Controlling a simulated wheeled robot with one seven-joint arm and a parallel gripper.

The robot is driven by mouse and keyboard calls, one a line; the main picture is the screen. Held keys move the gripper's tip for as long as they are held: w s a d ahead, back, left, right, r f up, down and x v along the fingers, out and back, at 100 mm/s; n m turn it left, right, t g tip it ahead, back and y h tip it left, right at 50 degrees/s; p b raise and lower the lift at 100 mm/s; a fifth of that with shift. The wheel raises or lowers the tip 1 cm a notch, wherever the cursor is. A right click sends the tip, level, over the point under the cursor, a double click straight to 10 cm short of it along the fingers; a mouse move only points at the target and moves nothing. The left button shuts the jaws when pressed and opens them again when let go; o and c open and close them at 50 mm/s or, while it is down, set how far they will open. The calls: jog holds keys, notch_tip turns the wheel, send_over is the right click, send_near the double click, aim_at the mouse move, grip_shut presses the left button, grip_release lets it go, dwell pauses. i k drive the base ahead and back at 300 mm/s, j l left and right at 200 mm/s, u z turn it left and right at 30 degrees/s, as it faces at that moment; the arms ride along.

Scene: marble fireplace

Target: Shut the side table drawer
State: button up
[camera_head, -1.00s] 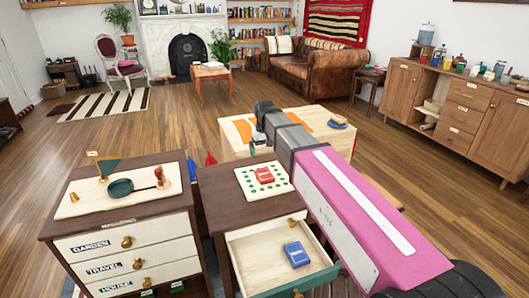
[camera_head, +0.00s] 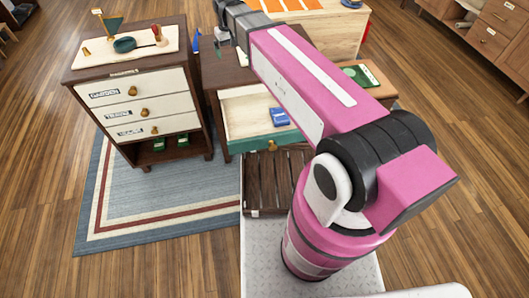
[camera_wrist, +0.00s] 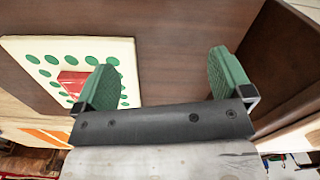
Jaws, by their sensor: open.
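The side table (camera_head: 232,74) has a dark brown top, partly hidden behind my arm. Its drawer (camera_head: 247,108) is pulled out, with a pale wooden inside, a green front edge and a brass knob (camera_head: 271,146). A blue object (camera_head: 279,117) lies in it. In the wrist view my gripper (camera_wrist: 165,80) is open and empty, its green fingers apart over a dark brown surface. A cream board (camera_wrist: 125,58) with green dots and a red piece lies beside the left finger. In the head view my gripper is mostly hidden around the far end of the arm.
A dresser (camera_head: 140,75) with labelled cream drawers stands to the left, with a cream board (camera_head: 125,48) on top. A blue-grey rug (camera_head: 170,213) covers the floor in front. A pale wooden box (camera_head: 320,30) stands behind the side table.

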aim_at(249, 126)
jog(key=k+u, duration=0.1)
jog(key=u, duration=0.6)
